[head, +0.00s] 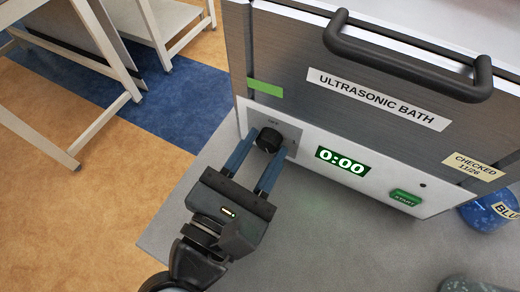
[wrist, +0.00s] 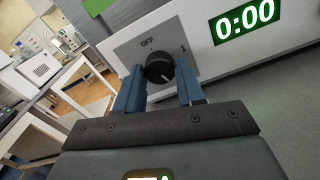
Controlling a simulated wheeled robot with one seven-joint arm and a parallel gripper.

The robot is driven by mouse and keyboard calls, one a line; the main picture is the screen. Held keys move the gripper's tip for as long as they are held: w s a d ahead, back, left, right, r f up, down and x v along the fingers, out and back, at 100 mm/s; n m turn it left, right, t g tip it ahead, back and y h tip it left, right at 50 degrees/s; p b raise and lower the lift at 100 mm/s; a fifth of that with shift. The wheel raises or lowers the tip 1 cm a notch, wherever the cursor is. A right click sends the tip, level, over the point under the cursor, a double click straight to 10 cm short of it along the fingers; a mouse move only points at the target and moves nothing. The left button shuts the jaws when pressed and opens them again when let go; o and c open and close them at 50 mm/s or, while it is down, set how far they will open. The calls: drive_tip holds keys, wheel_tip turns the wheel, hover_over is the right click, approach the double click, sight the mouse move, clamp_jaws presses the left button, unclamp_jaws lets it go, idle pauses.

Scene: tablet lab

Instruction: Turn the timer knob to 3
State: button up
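The timer knob (head: 269,139) is a black round dial on a grey plate at the left of the ultrasonic bath's white front panel. In the wrist view the knob (wrist: 159,68) has a pale pointer line and the plate reads "OFF" above it and "1" to its right. The green display (head: 342,161) reads 0:00. My gripper (head: 255,162) is open, with its two blue fingers on either side of the knob. I cannot tell whether the fingertips touch it. In the wrist view the fingers (wrist: 160,88) hide the lower parts of the plate.
The ultrasonic bath (head: 300,60) has a black handle (head: 400,62) above the panel. A green START button (head: 406,197) is at the panel's right. A blue container (head: 490,211) stands at the far right. The grey bench top (head: 330,235) in front is mostly clear.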

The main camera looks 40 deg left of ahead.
drive_tip(key=o, duration=0.3)
drive_tip(key=shift+o, duration=0.2)
drive_tip(key=shift+b+v, duration=0.7)
drive_tip(key=shift+v, duration=3.2)
